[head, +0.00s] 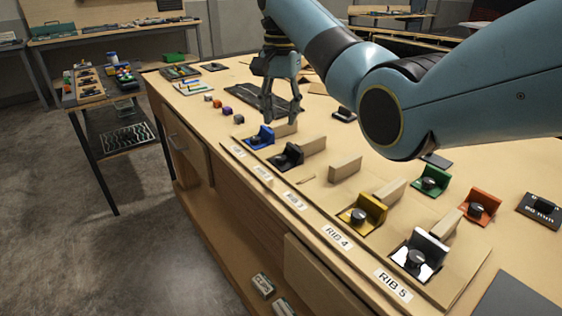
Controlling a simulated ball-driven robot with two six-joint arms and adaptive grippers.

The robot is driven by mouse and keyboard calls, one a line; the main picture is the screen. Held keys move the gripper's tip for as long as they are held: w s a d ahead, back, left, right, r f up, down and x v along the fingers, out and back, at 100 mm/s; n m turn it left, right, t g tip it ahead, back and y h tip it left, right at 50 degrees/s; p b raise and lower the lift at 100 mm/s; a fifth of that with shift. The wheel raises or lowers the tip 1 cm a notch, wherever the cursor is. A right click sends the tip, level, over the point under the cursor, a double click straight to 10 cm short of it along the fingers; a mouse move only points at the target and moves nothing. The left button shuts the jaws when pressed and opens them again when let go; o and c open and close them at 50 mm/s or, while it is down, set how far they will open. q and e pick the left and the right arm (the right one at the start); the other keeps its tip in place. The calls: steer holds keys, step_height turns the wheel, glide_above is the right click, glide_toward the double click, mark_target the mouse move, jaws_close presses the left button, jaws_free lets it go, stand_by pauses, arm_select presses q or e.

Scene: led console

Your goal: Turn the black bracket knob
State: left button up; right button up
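The black bracket (280,161) sits on the table's front strip, between the blue bracket (257,141) and an empty rib. Its dark round knob (293,150) faces up, and a wooden rib stands behind it. My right gripper (280,122) points down above the table, behind the blue and black brackets. Its fingers are apart with nothing seen between them. It appears clear of the black knob; its exact height is hard to tell. My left gripper is not in view.
Yellow (373,208), white (431,246), green (431,179) and orange (481,206) brackets stand to the right. Small coloured cubes (227,111) lie left of my gripper. My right arm covers the table's back right. A side bench (115,103) stands left.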

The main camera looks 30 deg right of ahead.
mark_target(281, 157)
step_height(281, 157, down, 10)
steer(key=shift+f, duration=0.1)
stand_by(0.4)
jaws_close()
